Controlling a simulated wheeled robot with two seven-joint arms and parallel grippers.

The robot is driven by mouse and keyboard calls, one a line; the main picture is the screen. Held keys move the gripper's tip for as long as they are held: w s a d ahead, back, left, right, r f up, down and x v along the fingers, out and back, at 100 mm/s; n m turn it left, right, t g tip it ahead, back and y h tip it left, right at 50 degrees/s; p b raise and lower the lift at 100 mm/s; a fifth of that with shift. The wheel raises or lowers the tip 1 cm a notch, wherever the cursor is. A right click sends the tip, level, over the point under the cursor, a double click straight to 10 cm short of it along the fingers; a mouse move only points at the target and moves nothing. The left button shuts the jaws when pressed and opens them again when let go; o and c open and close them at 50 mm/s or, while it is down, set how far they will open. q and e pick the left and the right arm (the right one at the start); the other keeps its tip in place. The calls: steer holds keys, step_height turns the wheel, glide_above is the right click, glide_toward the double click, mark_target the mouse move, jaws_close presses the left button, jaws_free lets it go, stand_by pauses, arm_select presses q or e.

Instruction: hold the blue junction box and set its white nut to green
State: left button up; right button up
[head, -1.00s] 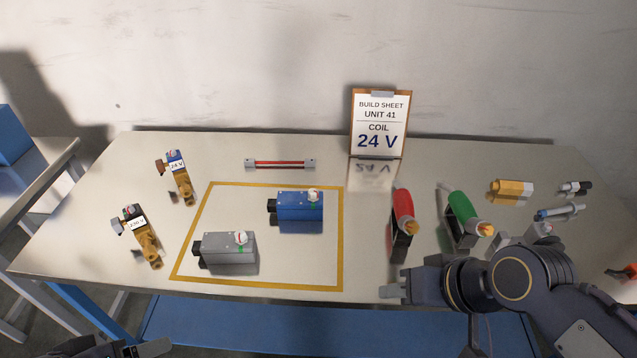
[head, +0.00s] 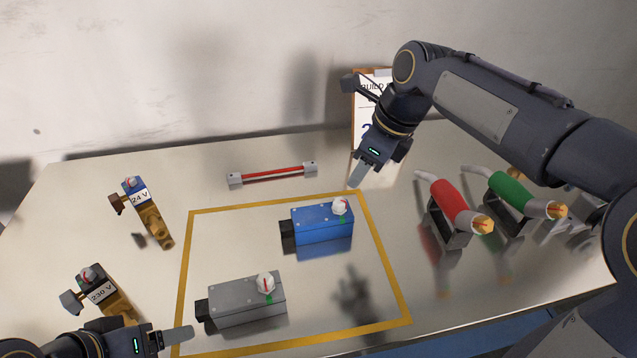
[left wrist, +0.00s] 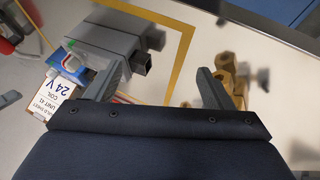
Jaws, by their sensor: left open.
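The blue junction box (head: 318,228) stands in the right part of the yellow-outlined area, its black end to the left. Its white nut (head: 341,206) is on top at the right end, with a red mark on the nut and a green mark on the box just below it. My right gripper (head: 361,171) is in the air above and right of the box, in front of the build sheet, apart from the nut. My left gripper (head: 172,337) is low at the front left; its two fingers are apart and empty in the left wrist view (left wrist: 158,88).
A grey box (head: 245,300) with a similar white nut stands in front of the blue one. Brass valves labelled 24 V (head: 148,215) and 230 V (head: 105,300) stand left. A red-and-grey bar (head: 272,174) lies behind. Red (head: 450,205) and green (head: 512,190) tools stand right.

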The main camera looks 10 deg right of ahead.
arm_select(q)
steer(key=shift+w+d+r, duration=0.1)
steer(key=shift+d+r, duration=0.1)
steer(key=shift+d, duration=0.05)
steer(key=w+d+r+n+g+h, duration=0.1)
steer(key=w+d+n+g+h, duration=0.15)
steer(key=w+n, duration=0.2)
steer(key=w+d+r+n+g+h, duration=0.1)
steer(key=w+d+r+n+h, duration=0.1)
steer(key=w+d+n+h, duration=0.3)
steer(key=n+h, duration=0.2)
steer(key=n, duration=0.6)
glide_toward(285, 226)
steer(key=shift+w+d+f+g, duration=0.2)
steer(key=shift+d+f, duration=0.1)
steer(key=shift+d, duration=0.2)
steer(key=shift+w+d+f+g, duration=0.15)
steer(key=shift+d+f, duration=0.2)
steer(key=shift+d, duration=0.1)
steer(key=shift+w+d+f, duration=0.1)
steer(key=shift+d+f, duration=0.05)
steer(key=shift+d, duration=0.1)
steer(key=x, duration=0.7)
steer(key=shift+d, duration=0.2)
steer(key=shift+c, duration=0.2)
steer(key=c, duration=1.1)
steer(key=shift+c, duration=0.2)
